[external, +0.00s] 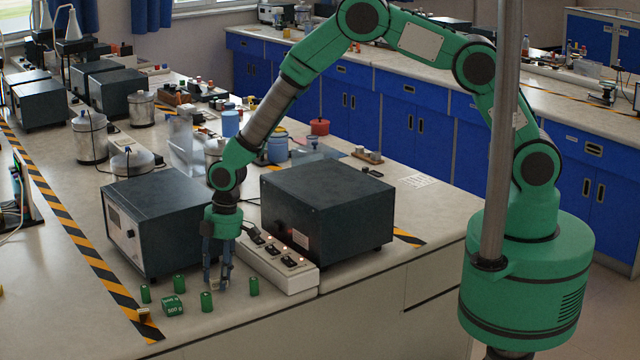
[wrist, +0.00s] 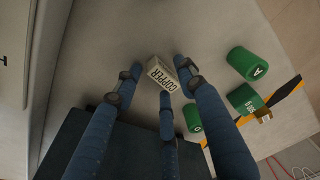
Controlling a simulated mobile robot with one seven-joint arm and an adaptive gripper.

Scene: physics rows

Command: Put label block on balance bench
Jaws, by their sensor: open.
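The label block, a small pale block marked COPPER (wrist: 160,76), lies on the bench top in the wrist view. My gripper (wrist: 158,80) is open, with its three blue fingers spread around the block. I cannot tell whether any finger touches it. In the external view my gripper (external: 215,279) points straight down near the front edge of the pale bench (external: 225,318), and the fingers partly hide the block. I cannot tell which surface is meant by the balance bench.
Several green cylinders (external: 207,301) and a green block (external: 172,306) stand close by. A small brass piece (external: 144,314) sits by the striped tape. Dark boxed instruments stand left (external: 155,215) and right (external: 328,215); a white switch strip (external: 277,262) is beside my gripper.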

